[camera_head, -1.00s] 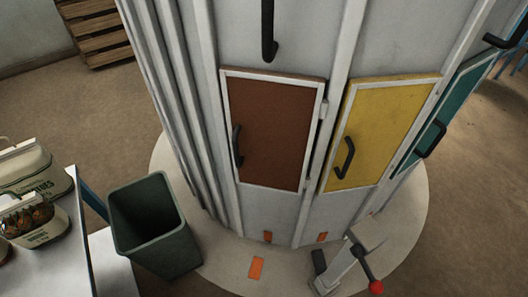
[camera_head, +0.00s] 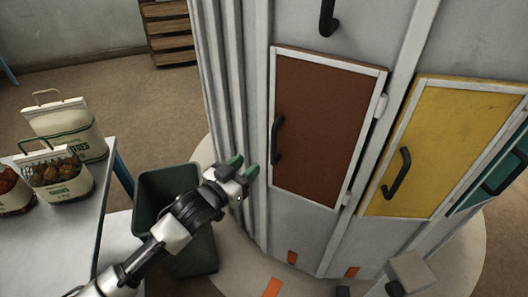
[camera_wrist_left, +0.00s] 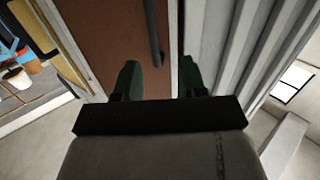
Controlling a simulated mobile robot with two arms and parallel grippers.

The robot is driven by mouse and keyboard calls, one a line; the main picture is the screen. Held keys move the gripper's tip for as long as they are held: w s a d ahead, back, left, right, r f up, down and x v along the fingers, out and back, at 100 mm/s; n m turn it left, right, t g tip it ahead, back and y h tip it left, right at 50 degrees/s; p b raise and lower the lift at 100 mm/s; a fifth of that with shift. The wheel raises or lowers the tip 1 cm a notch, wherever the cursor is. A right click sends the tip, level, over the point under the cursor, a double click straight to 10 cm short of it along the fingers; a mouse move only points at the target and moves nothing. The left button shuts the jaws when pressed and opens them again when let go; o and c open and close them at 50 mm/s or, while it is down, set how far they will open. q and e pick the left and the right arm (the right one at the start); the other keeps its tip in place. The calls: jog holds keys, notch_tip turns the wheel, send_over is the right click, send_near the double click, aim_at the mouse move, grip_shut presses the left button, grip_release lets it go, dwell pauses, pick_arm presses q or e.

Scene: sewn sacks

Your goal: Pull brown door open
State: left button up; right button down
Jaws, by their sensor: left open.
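The brown door (camera_head: 322,125) is a rectangular panel in a light frame on the grey cabinet, and it looks shut. Its black vertical handle (camera_head: 277,141) is on the door's left side, and hinges show on the right edge. My left gripper (camera_head: 244,168) is open and empty, left of the handle and apart from it. In the left wrist view, the brown door (camera_wrist_left: 117,35) and its handle (camera_wrist_left: 153,32) lie beyond the two green fingertips (camera_wrist_left: 160,80), with the handle between them in the picture. My right gripper is out of view.
A yellow door (camera_head: 447,140) with a black handle is to the right, with a teal door (camera_head: 500,172) beyond it. A dark green bin (camera_head: 160,188) stands under my left arm. A table (camera_head: 62,225) with sacks (camera_head: 62,128) is at the left.

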aim_at(272, 142)
pick_arm(q)
jog(key=shift+h, duration=0.4)
jog(key=x, duration=0.3)
jog(key=r+x, duration=0.1)
jog(key=x, duration=0.6)
jog(key=shift+w+d+r+p, duration=0.1)
jog(key=shift+d+r+p, duration=0.3)
jog(key=shift+d, duration=0.05)
grip_shut()
